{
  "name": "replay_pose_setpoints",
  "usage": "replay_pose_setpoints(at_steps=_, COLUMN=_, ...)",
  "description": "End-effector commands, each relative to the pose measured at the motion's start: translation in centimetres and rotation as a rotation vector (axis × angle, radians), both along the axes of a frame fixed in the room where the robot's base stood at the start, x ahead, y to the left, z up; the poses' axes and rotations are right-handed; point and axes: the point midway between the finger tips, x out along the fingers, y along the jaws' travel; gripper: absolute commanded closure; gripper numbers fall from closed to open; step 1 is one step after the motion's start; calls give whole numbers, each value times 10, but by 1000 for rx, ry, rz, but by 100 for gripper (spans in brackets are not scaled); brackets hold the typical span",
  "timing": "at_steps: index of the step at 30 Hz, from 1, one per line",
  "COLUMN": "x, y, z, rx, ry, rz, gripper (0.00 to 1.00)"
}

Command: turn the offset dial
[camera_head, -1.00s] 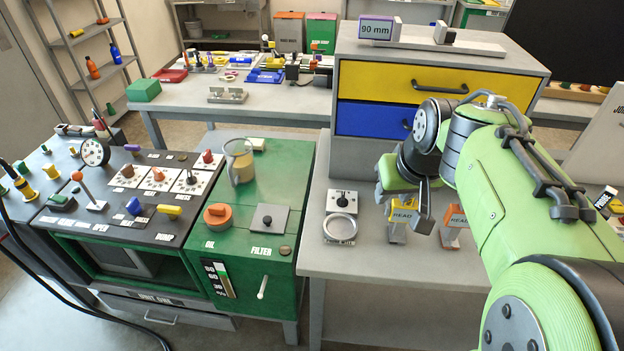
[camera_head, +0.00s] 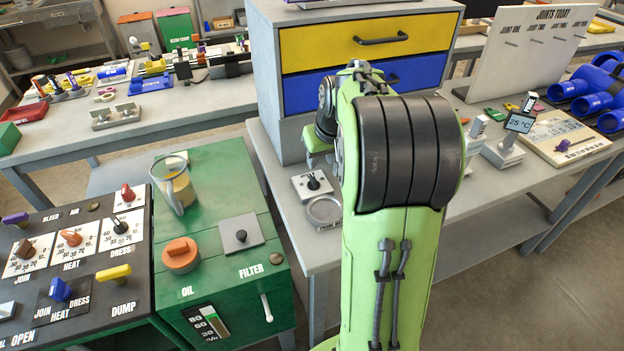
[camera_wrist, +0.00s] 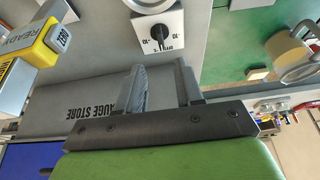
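The offset dial appears to be the small white box with a black pointer knob (camera_head: 313,185) on the grey bench, just in front of the drawer cabinet. In the wrist view the dial's black knob (camera_wrist: 159,34) stands on its white plate, with small scale marks too blurred to read surely. My gripper (camera_wrist: 158,76) is open and empty, its two fingers apart and pointing toward the dial. The fingertips look short of the knob and do not touch it. In the head view my green arm hides most of the gripper.
A round metal ring (camera_head: 324,211) lies right beside the dial. The grey cabinet (camera_head: 268,100) with yellow and blue drawers rises behind it. A yellow READY gauge (camera_wrist: 38,48) is at the wrist view's left. The green cart (camera_head: 225,205) with a jug (camera_head: 176,185) stands left.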

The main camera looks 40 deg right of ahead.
Motion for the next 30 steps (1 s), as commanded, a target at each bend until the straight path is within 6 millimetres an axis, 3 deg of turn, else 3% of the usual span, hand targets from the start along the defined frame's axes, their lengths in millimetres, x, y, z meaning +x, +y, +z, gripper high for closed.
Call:
replay_pose_setpoints(at_steps=1, x=5, y=-1, z=-18, rx=2, ry=5, rz=0, gripper=64)
replay_pose_setpoints(at_steps=6, x=20, y=-5, z=-57, rx=1, ry=3, rz=0, gripper=64)
replay_pose_setpoints(at_steps=12, x=35, y=-8, z=-89, rx=1, ry=1, rz=1, gripper=64)
replay_pose_setpoints(at_steps=23, x=38, y=-10, z=-96, rx=0, ry=-1, rz=0, gripper=64)
replay_pose_setpoints(at_steps=30, x=38, y=-10, z=-95, rx=0, ry=-1, rz=0, gripper=100)
